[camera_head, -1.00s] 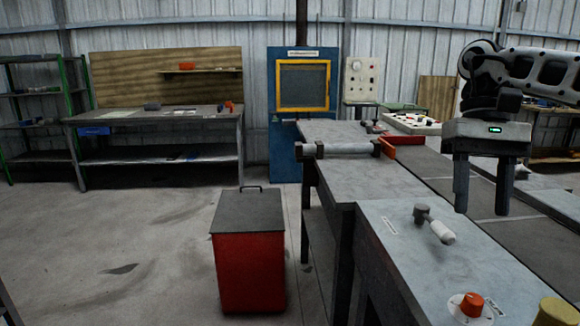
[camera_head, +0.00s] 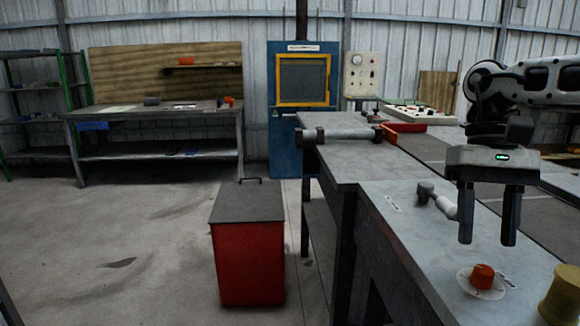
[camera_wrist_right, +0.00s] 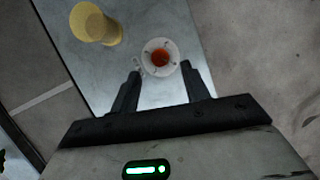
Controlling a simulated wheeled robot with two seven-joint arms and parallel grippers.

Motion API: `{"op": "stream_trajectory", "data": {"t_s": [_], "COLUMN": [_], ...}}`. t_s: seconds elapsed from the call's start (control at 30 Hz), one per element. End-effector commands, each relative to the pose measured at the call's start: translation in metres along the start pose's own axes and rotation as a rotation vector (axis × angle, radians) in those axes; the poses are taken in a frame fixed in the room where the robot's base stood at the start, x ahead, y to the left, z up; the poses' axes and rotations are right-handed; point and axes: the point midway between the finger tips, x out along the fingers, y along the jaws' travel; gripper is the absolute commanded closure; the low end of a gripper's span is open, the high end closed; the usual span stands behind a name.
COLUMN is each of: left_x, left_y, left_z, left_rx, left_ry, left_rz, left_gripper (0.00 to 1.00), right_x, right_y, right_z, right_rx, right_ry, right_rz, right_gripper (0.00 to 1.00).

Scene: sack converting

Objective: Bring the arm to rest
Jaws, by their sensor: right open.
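My right gripper (camera_head: 487,240) hangs from the right arm at the right of the head view, fingers pointing down. Its two fingers are apart with nothing between them. It is over the right side of the grey bench (camera_head: 400,232), above and behind the orange knob in the picture. In the right wrist view the open fingers (camera_wrist_right: 165,85) show with the orange knob (camera_wrist_right: 159,57) on its white disc beyond their tips, apart from them. My left gripper is not in view.
A grey-and-white handle (camera_head: 437,199) lies on the bench left of the gripper. The orange knob (camera_head: 482,276) and a yellow cylinder (camera_head: 562,296) are at the near right. A red bin (camera_head: 247,265) stands on the floor; open floor lies to its left.

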Motion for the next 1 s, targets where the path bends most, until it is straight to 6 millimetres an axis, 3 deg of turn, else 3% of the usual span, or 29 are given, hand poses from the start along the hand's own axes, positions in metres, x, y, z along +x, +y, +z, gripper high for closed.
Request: {"op": "stream_trajectory", "data": {"t_s": [0.23,1.0], "left_x": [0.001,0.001], "left_y": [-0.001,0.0], "left_z": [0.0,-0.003], "left_rx": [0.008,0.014], "left_ry": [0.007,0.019], "left_rz": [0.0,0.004], "left_gripper": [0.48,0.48], "right_x": [0.052,0.048], "right_y": [0.0,0.007], "right_z": [0.001,0.006], "right_rx": [-0.002,0.993], "right_ry": [-0.003,0.04], "right_rz": [-0.001,-0.417], "right_gripper": [0.54,0.54]}}
